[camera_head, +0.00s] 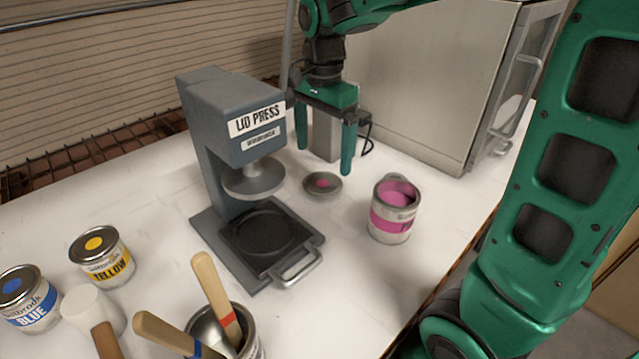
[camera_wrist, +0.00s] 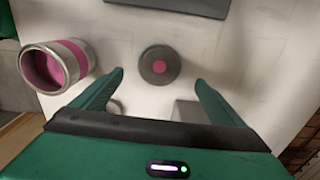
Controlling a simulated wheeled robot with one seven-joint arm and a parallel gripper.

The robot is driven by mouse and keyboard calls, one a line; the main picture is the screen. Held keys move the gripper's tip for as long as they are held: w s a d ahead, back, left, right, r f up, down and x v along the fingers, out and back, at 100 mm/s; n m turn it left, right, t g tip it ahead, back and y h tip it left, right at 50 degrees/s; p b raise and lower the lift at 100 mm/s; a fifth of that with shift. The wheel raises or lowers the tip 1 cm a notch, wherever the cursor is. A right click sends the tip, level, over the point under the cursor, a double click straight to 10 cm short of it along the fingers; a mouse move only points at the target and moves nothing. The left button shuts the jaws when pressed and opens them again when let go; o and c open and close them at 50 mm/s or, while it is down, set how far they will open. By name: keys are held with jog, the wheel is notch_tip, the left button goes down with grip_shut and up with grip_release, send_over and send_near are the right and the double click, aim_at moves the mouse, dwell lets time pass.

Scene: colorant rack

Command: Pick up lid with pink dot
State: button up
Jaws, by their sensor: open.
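The lid with the pink dot (camera_head: 322,185) is a small grey disc lying flat on the white table, between the lid press and the open pink can. It also shows in the wrist view (camera_wrist: 159,66), ahead of and between the fingertips. My gripper (camera_head: 325,160) is open and empty, with its two green fingers pointing down above and behind the lid. In the wrist view my gripper (camera_wrist: 160,78) has one finger to each side of the lid's line, and neither finger appears to touch it.
The lid press (camera_head: 245,140) stands left of the lid. The open pink can (camera_head: 394,210) stands to the right. Yellow (camera_head: 101,257) and blue (camera_head: 28,298) cans, a mallet (camera_head: 95,310) and a can of brushes (camera_head: 235,330) are in front. A large grey cabinet (camera_head: 425,80) stands behind.

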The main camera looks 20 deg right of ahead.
aim_at(322, 183)
jog(key=shift+a+f, duration=0.1)
jog(key=shift+f, duration=3.65)
jog(key=c, duration=1.1)
